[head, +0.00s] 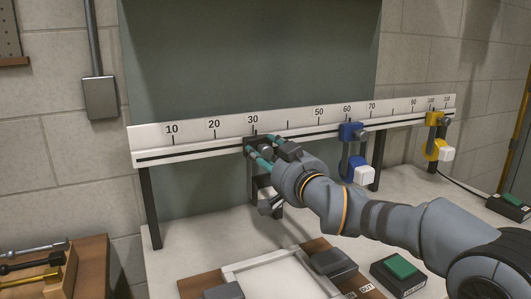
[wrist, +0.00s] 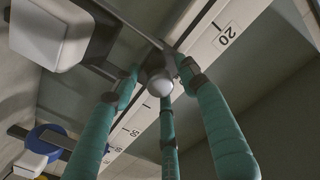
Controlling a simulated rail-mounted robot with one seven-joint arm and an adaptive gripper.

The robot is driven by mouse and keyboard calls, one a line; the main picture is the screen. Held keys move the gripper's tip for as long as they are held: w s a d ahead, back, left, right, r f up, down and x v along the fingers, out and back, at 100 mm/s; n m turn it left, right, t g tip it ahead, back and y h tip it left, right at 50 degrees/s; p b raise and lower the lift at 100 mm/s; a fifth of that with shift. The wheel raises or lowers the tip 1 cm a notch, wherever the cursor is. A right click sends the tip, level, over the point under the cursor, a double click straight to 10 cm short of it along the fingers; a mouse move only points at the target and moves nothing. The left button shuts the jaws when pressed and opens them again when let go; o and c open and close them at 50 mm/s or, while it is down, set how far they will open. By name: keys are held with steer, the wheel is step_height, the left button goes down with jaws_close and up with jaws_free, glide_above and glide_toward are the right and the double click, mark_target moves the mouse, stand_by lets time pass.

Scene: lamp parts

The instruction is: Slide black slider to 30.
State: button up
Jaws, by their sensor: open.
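The black slider (head: 262,140) is on the rail of the white scale bar (head: 190,139), near the 30 mark or slightly right of it. My gripper and wrist partly hide it in the head view. My gripper (head: 254,153) is open at the slider, with its teal fingers reaching the rail. In the wrist view the fingers stand around a round grey knob (wrist: 160,84) on the slider. I cannot tell whether they touch it. The slider's exact pointer position is hidden.
A blue slider (head: 350,131) stands near 60 and a yellow slider (head: 432,118) near the right end. Both carry white blocks. A green-button box (head: 400,268) and a tray (head: 275,275) are on the table below. The rail left of the black slider is clear.

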steer(key=v, duration=1.1)
steer(key=shift+s, duration=0.25)
steer(key=shift+w+d+r, duration=0.1)
steer(key=x, duration=1.2)
steer(key=shift+s+a, duration=0.4)
steer(key=shift+a, duration=0.2)
steer(key=shift+w+d, duration=0.15)
steer(key=shift+d, duration=0.05)
